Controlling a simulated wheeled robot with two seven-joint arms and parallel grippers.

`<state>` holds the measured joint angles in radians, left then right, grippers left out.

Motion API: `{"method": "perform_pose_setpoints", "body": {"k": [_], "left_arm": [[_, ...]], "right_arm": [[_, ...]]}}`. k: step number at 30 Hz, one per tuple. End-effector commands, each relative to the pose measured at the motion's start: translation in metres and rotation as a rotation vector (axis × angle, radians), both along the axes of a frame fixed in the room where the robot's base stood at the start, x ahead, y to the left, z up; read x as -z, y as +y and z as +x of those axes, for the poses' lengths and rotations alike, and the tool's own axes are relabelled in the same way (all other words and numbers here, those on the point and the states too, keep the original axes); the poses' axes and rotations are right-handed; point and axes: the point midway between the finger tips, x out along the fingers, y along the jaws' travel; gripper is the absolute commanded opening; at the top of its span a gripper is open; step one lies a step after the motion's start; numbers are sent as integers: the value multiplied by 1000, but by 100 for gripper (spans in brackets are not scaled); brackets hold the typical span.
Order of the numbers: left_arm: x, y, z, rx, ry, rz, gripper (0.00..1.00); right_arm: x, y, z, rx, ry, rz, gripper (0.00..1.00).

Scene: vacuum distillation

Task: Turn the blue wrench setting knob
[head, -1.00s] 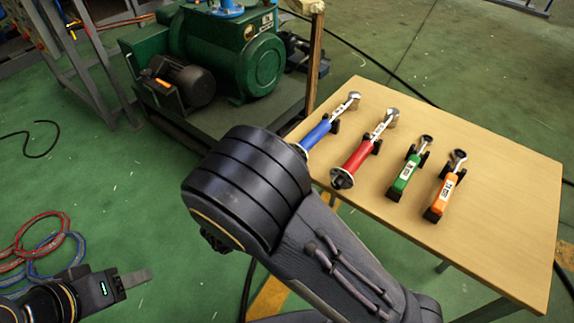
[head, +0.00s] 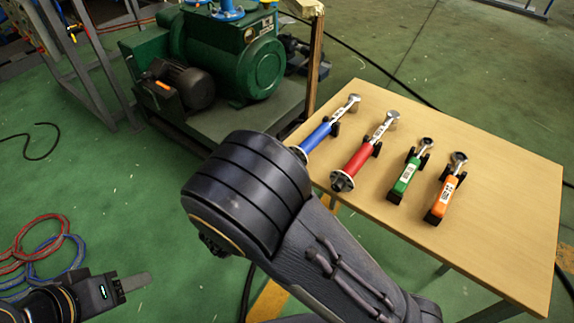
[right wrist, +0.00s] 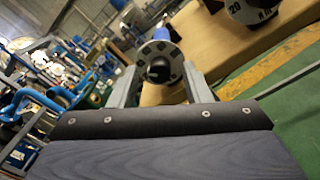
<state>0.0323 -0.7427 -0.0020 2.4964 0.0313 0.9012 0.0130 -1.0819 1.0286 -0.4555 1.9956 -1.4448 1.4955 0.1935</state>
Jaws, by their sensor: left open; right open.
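The blue wrench (head: 317,137) lies on the wooden table at the far left of a row of wrenches. Its near end is partly hidden behind my right arm in the head view. In the right wrist view its round end plate with a black setting knob (right wrist: 159,69) faces the camera, with a bit of blue body (right wrist: 161,34) above. My right gripper (right wrist: 158,75) is open, its fingers on either side of the knob, with gaps visible; contact cannot be told. It is hidden in the head view. My left gripper (head: 135,282) is open and empty over the floor, lower left.
A red wrench (head: 356,160), a green wrench (head: 406,175) and an orange wrench (head: 444,195) lie to the right on the table (head: 490,235). A green pump (head: 235,60) stands behind. Red and blue hoses (head: 45,240) lie on the floor at left.

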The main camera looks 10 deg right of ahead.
Motion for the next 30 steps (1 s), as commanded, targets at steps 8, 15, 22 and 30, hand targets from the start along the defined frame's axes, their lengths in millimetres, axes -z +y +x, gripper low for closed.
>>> {"method": "perform_pose_setpoints", "body": {"k": [8, 15, 22, 30], "left_arm": [[-2, 0, 0, 0, 0, 0, 53], [-3, 0, 0, 0, 0, 0, 53], [-3, 0, 0, 0, 0, 0, 53], [-3, 0, 0, 0, 0, 0, 53]], "right_arm": [[0, 35, -27, -6, 0, 0, 44], [1, 56, -45, -2, 0, 0, 44], [2, 59, -48, 0, 0, 0, 44], [2, 58, -48, 0, 0, 0, 44]]}}
